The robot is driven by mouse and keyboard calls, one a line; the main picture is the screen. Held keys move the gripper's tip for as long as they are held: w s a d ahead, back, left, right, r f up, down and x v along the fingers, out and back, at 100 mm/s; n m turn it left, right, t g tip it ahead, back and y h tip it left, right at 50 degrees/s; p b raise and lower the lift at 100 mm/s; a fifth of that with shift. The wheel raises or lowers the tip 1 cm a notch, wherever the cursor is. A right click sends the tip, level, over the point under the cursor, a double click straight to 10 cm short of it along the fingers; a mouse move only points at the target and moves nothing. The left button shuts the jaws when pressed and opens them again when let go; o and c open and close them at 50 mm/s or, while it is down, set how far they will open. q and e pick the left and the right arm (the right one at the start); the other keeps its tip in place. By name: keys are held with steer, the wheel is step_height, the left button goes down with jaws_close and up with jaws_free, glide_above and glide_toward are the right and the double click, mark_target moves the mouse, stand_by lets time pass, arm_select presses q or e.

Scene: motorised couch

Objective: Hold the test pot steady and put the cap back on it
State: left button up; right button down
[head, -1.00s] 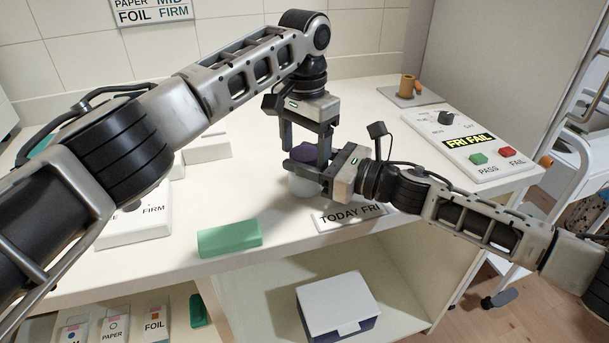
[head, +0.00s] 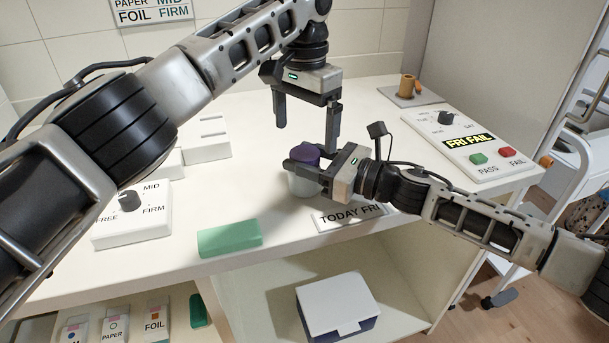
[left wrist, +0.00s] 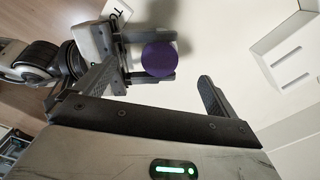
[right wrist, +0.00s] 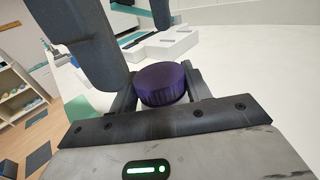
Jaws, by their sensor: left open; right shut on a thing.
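The test pot (head: 304,187) is a small white pot standing upright on the counter. The purple cap (head: 306,152) sits on top of it and looks level; I cannot see whether it is fully tight. My right gripper (head: 308,172) is shut on the pot just below the cap, hiding part of its side. My left gripper (head: 306,124) is open and empty above the cap, apart from it. In the left wrist view the round cap top (left wrist: 159,59) shows between the open fingers. In the right wrist view the cap (right wrist: 160,83) hides most of the pot.
A "TODAY FRI" sign (head: 350,216) lies close by the pot. A green block (head: 229,238) is near the front edge, with a dial box (head: 132,215) to its left. A pass/fail panel (head: 465,143) stands right. The counter behind the pot is clear.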

arm_select(q)
step_height(320, 180, up, 8)
steer(key=shift+f, duration=0.25)
stand_by(0.5)
arm_select(e)
steer(key=c, duration=0.6)
jaws_free()
steer(key=b+v, duration=0.1)
steer(key=v, duration=0.6)
steer(key=b+v, duration=0.2)
steer(key=v, duration=0.6)
steer(key=shift+f, duration=0.2)
arm_select(q)
steer(key=shift+f, duration=1.65)
arm_select(e)
steer(key=shift+s+d+r, duration=0.15)
steer(key=shift+s+d, duration=0.1)
steer(key=shift+d, duration=0.15)
